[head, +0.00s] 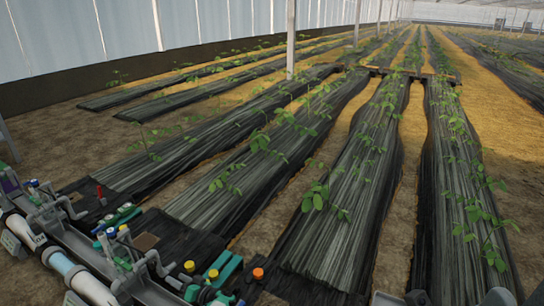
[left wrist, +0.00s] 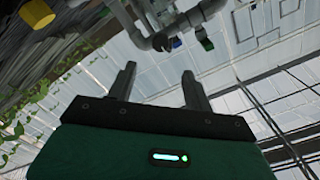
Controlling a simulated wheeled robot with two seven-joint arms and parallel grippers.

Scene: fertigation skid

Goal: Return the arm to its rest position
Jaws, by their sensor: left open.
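My left gripper (left wrist: 155,72) shows in the left wrist view as a green body with a dark plate and two dark fingers. The fingers stand apart with nothing between them. Grey pipework (left wrist: 160,38) of the skid is beyond the fingertips, and I cannot tell how near. In the head view I cannot clearly pick out the left gripper from the skid parts at the bottom. My right gripper is not clearly in view.
The skid's white pipe (head: 62,264) and grey fittings fill the bottom left. A yellow cap (head: 189,266) and an orange cap (head: 258,273) stand near the bottom middle. Plant rows on dark film (head: 345,215) run away from me, with bare soil (head: 400,215) between them.

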